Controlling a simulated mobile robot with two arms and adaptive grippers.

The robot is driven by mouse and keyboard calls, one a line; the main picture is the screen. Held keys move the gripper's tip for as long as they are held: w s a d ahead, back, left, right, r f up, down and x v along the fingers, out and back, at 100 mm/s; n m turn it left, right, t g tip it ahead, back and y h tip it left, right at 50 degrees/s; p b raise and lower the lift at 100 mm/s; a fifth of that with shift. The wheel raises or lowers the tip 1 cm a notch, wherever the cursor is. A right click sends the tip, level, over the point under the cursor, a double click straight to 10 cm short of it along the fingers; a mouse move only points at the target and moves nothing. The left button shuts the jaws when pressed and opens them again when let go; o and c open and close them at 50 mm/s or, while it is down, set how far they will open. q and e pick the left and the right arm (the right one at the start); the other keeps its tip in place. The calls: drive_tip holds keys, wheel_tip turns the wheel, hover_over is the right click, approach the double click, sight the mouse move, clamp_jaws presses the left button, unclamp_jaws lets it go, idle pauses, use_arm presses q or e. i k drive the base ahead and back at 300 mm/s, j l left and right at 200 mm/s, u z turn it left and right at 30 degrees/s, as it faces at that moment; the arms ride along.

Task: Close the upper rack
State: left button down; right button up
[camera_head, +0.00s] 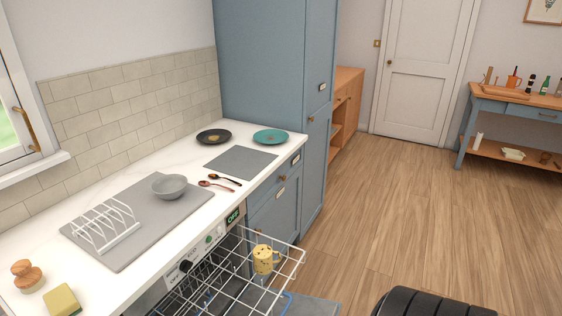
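The upper rack (291,275) is a white wire rack. It is pulled out from the dishwasher (176,275) under the white counter, at the bottom of the view. A speckled yellow mug (264,260) is in the rack near its outer end. Several other items in the rack are dark or blue and hard to make out. The rack's near part is cut off by the bottom edge. Neither of my grippers shows in this view.
The counter holds a grey mat (150,235) with a grey bowl (169,187) and a white dish rack (104,224), plus two plates and spoons. A tall blue cupboard (262,80) stands beyond.

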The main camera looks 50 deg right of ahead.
sight(287, 295)
drive_tip(key=z, duration=1.5)
